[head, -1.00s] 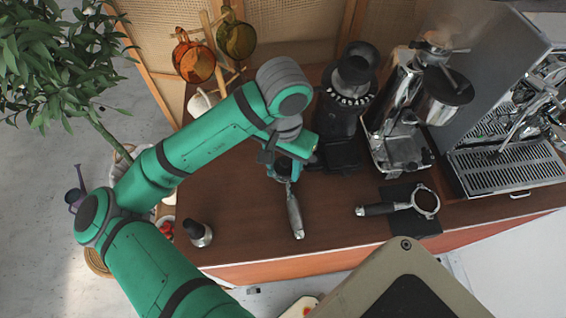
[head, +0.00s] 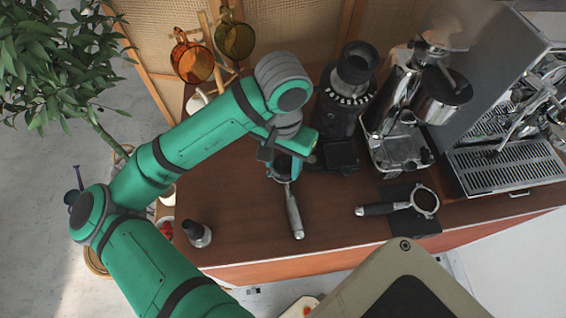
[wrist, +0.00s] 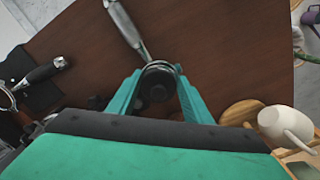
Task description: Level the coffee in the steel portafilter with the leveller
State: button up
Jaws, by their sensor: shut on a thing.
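The steel portafilter (head: 294,214) lies on the brown counter, its metal handle pointing toward the front edge. It also shows in the wrist view, with its handle (wrist: 126,24) running up and left. My gripper (head: 282,160) is over the portafilter's head. In the wrist view my gripper (wrist: 158,86) has its two green fingers on either side of a dark round knob, which I take for the leveller (wrist: 155,89). The leveller sits at the portafilter's steel rim; whether it touches the coffee cannot be told. The coffee is hidden.
A second portafilter (head: 376,209) with a black handle lies on a black mat (head: 416,224) to the right. A small dark-topped steel tool (head: 198,234) stands near the front left edge. A black grinder (head: 338,118) stands close to my gripper's right.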

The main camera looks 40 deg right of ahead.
jog(key=shift+r, duration=1.1)
jog(key=shift+r, duration=2.4)
